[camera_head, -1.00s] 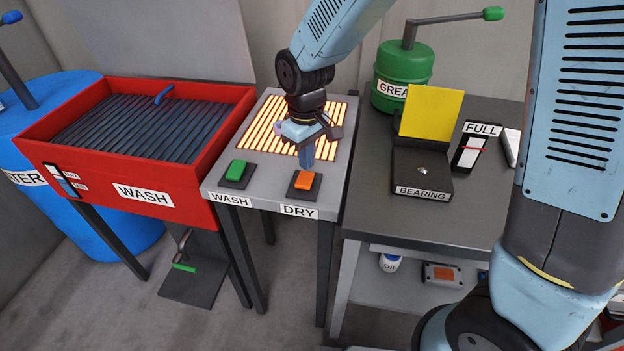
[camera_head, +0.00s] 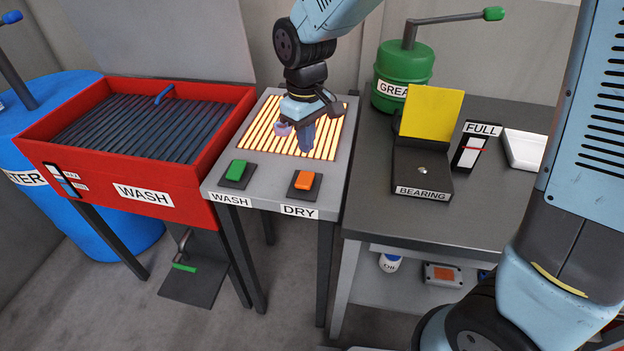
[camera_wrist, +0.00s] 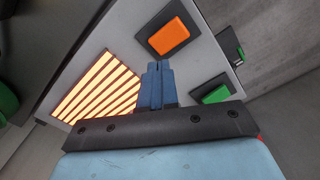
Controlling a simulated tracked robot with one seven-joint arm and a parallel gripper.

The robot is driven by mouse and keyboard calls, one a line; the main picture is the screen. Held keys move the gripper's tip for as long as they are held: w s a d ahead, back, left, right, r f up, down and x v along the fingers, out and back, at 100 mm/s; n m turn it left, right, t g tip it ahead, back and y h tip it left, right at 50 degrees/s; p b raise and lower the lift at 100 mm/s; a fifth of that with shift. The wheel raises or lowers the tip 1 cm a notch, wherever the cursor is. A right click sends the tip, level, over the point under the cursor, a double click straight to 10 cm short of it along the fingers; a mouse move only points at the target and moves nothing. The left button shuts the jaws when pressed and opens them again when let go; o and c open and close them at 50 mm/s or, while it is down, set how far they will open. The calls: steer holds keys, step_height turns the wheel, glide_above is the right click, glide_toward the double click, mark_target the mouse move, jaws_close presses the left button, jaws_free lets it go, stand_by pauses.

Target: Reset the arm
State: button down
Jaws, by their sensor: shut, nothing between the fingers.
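My gripper (camera_head: 306,137) is shut and empty, pointing down above the glowing heater grille (camera_head: 262,135) of the dryer table. In the wrist view the closed blue fingers (camera_wrist: 157,75) reach toward the orange button. The orange DRY button (camera_head: 304,181) sits at the table's front right, apart from the fingers. The green WASH button (camera_head: 237,171) is to its left. Both buttons also show in the wrist view, orange (camera_wrist: 169,42) and green (camera_wrist: 215,94).
A red wash basin (camera_head: 180,182) and a blue water barrel (camera_head: 115,238) stand at left. On the dark bench (camera_head: 385,215) at right are a green grease can (camera_head: 402,68), a black bearing box (camera_head: 422,171) with a raised yellow lid (camera_head: 430,113), a FULL gauge (camera_head: 468,155) and a white tray (camera_head: 525,149).

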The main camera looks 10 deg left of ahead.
steer(key=d+r+m+t+y, duration=0.1)
steer(key=d+r+m, duration=0.2)
steer(key=d+r, duration=0.45)
steer(key=d+r+m+t, duration=0.15)
steer(key=d+r, duration=0.25)
steer(key=d, duration=0.7)
steer(key=s+d+r+m+t+h, duration=0.1)
steer(key=s+d+r+m+t, duration=0.2)
steer(key=s+d, duration=0.7)
steer(key=d+r+m, duration=0.2)
steer(key=d+m, duration=0.1)
steer(key=shift+s+d+r, duration=0.2)
steer(key=shift+s+d, duration=0.15)
steer(key=shift+d, duration=0.05)
